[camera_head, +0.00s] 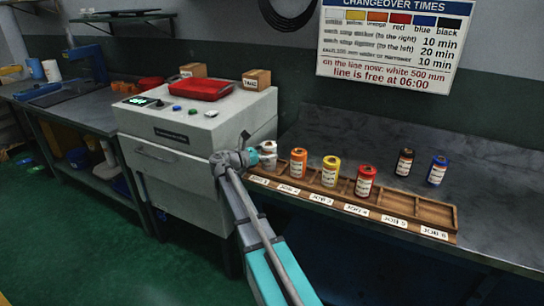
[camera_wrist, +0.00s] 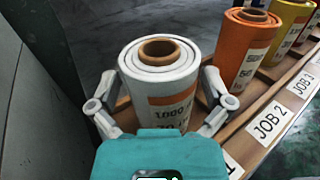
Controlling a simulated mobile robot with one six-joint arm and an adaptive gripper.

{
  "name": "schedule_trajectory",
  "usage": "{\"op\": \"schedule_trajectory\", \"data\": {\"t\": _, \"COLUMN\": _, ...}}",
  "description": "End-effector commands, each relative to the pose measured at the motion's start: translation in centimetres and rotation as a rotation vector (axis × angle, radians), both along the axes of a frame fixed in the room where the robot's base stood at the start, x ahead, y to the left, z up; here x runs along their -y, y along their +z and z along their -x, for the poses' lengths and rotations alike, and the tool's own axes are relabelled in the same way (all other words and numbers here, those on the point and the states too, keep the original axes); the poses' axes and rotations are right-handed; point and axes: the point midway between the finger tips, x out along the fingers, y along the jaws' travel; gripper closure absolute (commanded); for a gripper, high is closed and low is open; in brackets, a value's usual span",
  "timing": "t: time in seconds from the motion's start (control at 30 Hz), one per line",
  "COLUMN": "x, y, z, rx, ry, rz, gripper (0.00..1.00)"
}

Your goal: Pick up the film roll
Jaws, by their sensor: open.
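A white film roll (camera_wrist: 165,70) with a brown core and an orange-marked label reading 1000 stands upright in the first compartment of the wooden tray (camera_head: 449,222). In the head view the white roll (camera_head: 268,149) is partly hidden by my gripper (camera_head: 254,156). In the wrist view my open gripper (camera_wrist: 160,92) has one finger on each side of the white roll; I cannot tell whether they touch it. An orange roll (camera_head: 298,163), a yellow roll (camera_head: 330,171) and a red roll (camera_head: 365,181) stand to its right in the tray.
A black roll (camera_head: 404,162) and a blue roll (camera_head: 437,170) stand on the grey bench behind the tray. The tray's right compartments look empty. A grey machine (camera_head: 185,160) with a red tray (camera_head: 203,89) on top stands left of my gripper. A changeover sign (camera_head: 392,45) hangs above.

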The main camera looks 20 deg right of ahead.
Motion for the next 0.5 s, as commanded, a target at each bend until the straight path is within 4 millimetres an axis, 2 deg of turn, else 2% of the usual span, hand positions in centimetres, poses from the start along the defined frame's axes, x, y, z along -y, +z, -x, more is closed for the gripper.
{"op": "schedule_trajectory", "data": {"t": 0.5, "x": -0.04, "y": 0.0, "z": -0.02, "rx": 0.0, "ry": 0.001, "rz": 0.0, "gripper": 0.02}}
